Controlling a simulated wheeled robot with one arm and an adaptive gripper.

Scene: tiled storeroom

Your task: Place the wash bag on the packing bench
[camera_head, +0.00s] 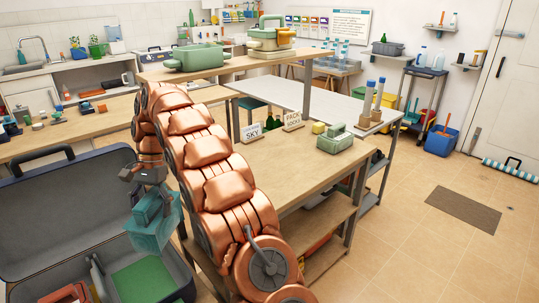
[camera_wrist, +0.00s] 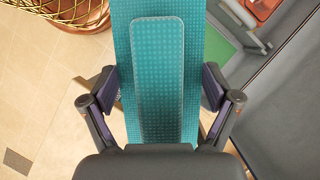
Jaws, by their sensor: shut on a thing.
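The wash bag appears to be the teal, textured bag (camera_head: 150,232). My gripper (camera_head: 152,192) is shut on it and holds it above the right part of the open dark suitcase (camera_head: 35,222). In the wrist view the bag (camera_wrist: 160,75) fills the space between the two fingers of my gripper (camera_wrist: 160,88), one pad at each side.
A green case (camera_head: 335,139) and a small yellow block stand on the bench's right part. Its raised shelf (camera_head: 225,68) carries green and cream cases. The suitcase holds green and red items. The bench's middle front is bare. Tiled floor (camera_head: 400,230) is open at right.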

